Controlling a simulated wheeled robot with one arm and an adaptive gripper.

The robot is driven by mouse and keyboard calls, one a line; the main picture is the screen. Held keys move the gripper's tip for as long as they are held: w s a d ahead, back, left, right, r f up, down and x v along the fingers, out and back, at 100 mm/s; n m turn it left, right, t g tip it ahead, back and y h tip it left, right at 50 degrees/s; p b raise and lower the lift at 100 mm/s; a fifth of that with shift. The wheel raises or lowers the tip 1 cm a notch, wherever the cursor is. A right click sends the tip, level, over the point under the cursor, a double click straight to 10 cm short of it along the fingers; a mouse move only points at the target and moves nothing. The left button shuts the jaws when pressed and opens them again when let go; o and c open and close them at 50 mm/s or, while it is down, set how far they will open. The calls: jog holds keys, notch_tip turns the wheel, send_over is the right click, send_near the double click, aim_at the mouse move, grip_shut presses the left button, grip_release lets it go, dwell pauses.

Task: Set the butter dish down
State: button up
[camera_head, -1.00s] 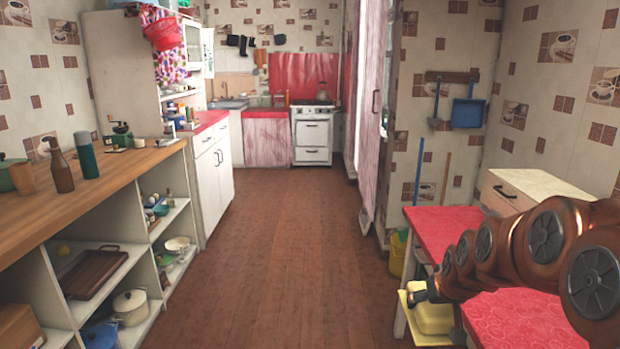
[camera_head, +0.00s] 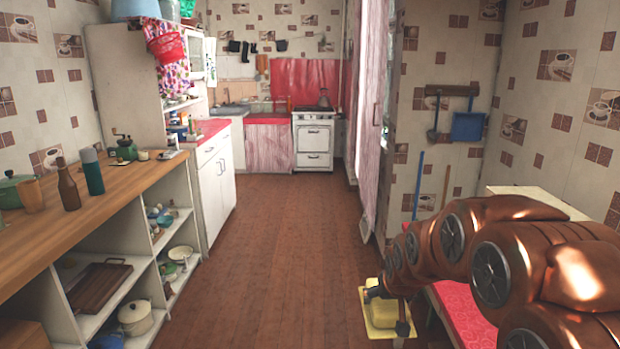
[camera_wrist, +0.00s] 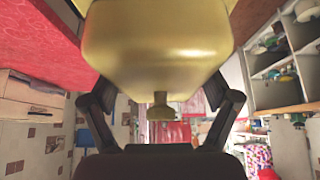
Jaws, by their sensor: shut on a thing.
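The yellow butter dish (camera_head: 380,316) hangs at the end of my arm in the head view, in front of the floor and just left of the red counter. It fills the top middle of the wrist view (camera_wrist: 155,48), with a small knob (camera_wrist: 160,111) below its body. My gripper (camera_wrist: 163,100) is shut on the dish, with one dark finger on each side. In the head view my gripper (camera_head: 385,293) is small and partly hidden by my arm. The dish looks held in the air, apart from any surface.
The red counter (camera_head: 462,312) at the right is largely hidden behind my arm. A long wooden counter (camera_head: 110,196) at left carries a brown bottle (camera_head: 68,185), a teal flask (camera_head: 92,172) and a green pot (camera_head: 12,191). The brown floor (camera_head: 275,260) between is clear.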

aim_at(390, 321)
jog(key=shift+w+r+p, duration=0.25)
jog(key=shift+r+p, duration=0.6)
jog(key=shift+p, duration=0.25)
jog(key=shift+w+r+p, duration=0.2)
jog(key=shift+r+p, duration=0.65)
jog(key=shift+p, duration=0.25)
jog(key=s+f, duration=0.1)
jog(key=f, duration=0.1)
jog(key=s+f, duration=0.4)
jog(key=shift+s+f, duration=0.15)
jog(key=shift+f, duration=0.25)
